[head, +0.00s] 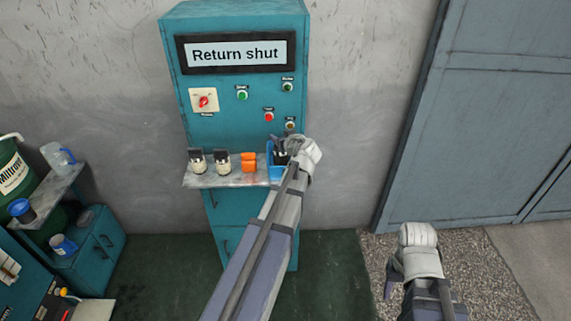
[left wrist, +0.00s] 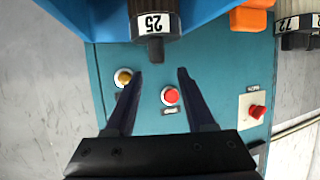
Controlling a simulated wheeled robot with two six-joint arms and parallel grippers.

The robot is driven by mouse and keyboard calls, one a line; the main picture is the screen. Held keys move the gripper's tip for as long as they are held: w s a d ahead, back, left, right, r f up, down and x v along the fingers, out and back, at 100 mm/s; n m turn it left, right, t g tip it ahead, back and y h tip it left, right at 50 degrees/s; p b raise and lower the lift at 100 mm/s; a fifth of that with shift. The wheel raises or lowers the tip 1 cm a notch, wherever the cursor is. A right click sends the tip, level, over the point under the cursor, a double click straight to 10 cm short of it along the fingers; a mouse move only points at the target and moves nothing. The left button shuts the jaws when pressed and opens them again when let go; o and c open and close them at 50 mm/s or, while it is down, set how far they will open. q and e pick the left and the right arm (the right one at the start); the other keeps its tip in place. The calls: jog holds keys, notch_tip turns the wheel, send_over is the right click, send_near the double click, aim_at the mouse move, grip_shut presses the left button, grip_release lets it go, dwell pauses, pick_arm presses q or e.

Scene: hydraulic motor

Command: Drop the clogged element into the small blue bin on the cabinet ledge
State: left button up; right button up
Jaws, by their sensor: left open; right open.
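The small blue bin (head: 271,170) stands at the right end of the cabinet ledge, and its blue wall fills the top of the left wrist view (left wrist: 95,15). A dark element with a white "25" label (left wrist: 154,24) shows against the bin's blue, between its sides. It appears to be in the bin, but how deep it sits is hidden. My left gripper (head: 283,152) is at the bin. In the left wrist view its fingers (left wrist: 160,75) are apart and empty, with the element just beyond the tips. My right gripper (head: 392,279) is open, low at the right, away from the cabinet.
A cluttered shelf stands far left.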

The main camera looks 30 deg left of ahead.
pick_arm(q)
jog(key=shift+d, duration=0.1)
jog(key=p+v, duration=0.3)
jog(key=v, duration=0.4)
jog(key=shift+s+d, duration=0.2)
jog(key=shift+s, duration=0.05)
jog(key=shift+r, duration=0.1)
